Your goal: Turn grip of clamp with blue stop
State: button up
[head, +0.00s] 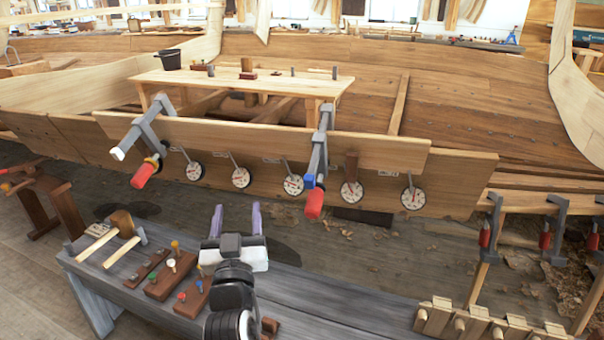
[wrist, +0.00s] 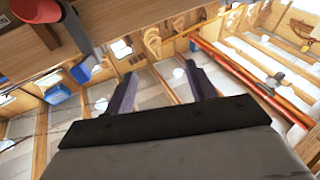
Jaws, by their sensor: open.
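The clamp with the blue stop (head: 309,181) hangs on the plank's right part in the head view. Its grey bar (head: 319,140) runs down over the plank and its red grip (head: 314,205) hangs below. A second clamp (head: 150,125) with a white stop (head: 117,154) and a red grip (head: 143,175) is at the left. My gripper (head: 237,208) is open and empty, left of and slightly lower in the picture than the blue-stop clamp's grip, apart from it. In the wrist view my gripper (wrist: 160,72) has nothing between its fingers; a red grip (wrist: 36,10) shows at upper left, its clamp unclear.
A grey bench (head: 330,290) with a mallet (head: 124,228) and wooden blocks (head: 171,275) stands below my gripper. Several round dials (head: 241,177) hang along the plank (head: 250,143). More clamps (head: 490,230) are at the right. Floor between bench and hull is open.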

aim_at(315, 203)
jog(key=w+d+f+m+g+h+p, duration=0.1)
jog(key=d+f+m+g+h, duration=0.1)
jog(key=d+f+h, duration=0.3)
jog(key=w+d+f+m+g+h+p, duration=0.1)
jog(key=d+f+m+g+h, duration=0.1)
jog(key=d, duration=0.5)
jog(key=p+x, duration=0.2)
jog(key=x, duration=1.1)
jog(key=shift+w+a+p, duration=0.15)
jog(key=shift+p, duration=0.15)
jog(key=shift+f, duration=0.1)
jog(key=shift+c, duration=0.3)
jog(key=c, duration=0.9)
